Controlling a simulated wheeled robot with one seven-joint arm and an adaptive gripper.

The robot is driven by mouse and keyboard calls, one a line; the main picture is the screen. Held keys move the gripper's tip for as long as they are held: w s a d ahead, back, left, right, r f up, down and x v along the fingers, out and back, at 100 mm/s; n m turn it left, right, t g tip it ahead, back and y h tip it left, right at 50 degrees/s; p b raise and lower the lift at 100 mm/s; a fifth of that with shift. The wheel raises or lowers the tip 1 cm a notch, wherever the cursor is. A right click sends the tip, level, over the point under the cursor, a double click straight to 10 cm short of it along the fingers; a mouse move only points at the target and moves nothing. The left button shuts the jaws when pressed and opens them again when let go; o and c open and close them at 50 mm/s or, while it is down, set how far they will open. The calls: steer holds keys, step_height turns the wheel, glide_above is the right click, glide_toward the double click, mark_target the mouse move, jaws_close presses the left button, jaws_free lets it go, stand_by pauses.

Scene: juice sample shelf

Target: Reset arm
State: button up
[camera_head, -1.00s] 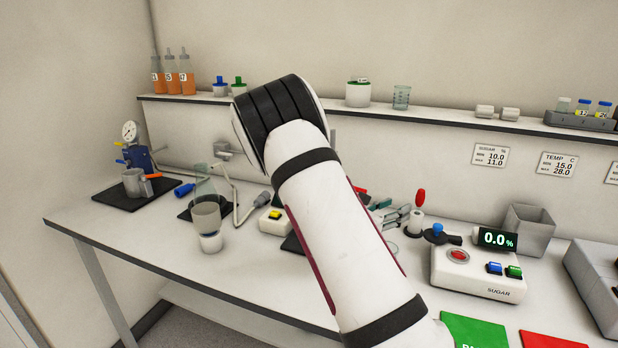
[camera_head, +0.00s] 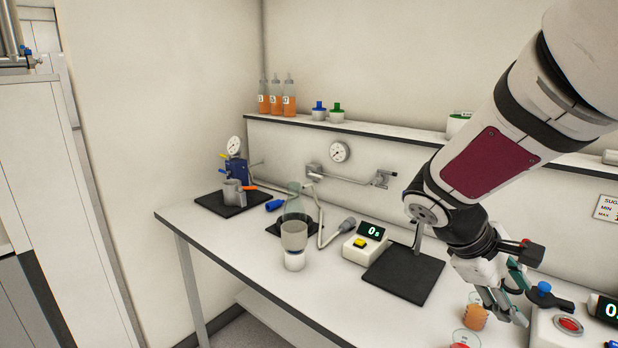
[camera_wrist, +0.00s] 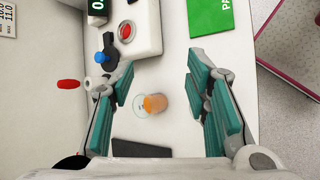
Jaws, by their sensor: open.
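My gripper (camera_head: 508,298) is at the right of the head view, low over the bench beside the sugar device. In the wrist view my gripper (camera_wrist: 160,95) is open, with its teal finger pads wide apart and nothing held. A clear cup with orange juice (camera_wrist: 154,103) shows between and beyond the fingers. In the head view the cup (camera_head: 474,317) is just left of the fingertips. Whether the fingers touch it cannot be told, but a gap shows on both sides in the wrist view.
The sugar device (camera_head: 570,328) with a red button stands right of my gripper. A black mat (camera_head: 405,272), a timer (camera_head: 364,242) and a glass vessel (camera_head: 294,238) are to the left. Orange bottles (camera_head: 276,98) stand on the shelf. A green pad (camera_wrist: 208,14) lies beyond the fingers.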

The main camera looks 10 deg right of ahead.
steer(key=s+a+r+m+t+y, duration=0.2)
steer(key=s+a+t+y, duration=0.1)
steer(key=a, duration=0.7)
steer(key=s+a+r+m+t+y, duration=0.2)
steer(key=s+a+y, duration=0.3)
steer(key=a, duration=0.5)
steer(key=shift+s+a+r+m+t, duration=0.2)
steer(key=shift+s+r+m+t, duration=0.15)
steer(key=shift+s+m+t, duration=0.25)
steer(key=shift+s, duration=0.1)
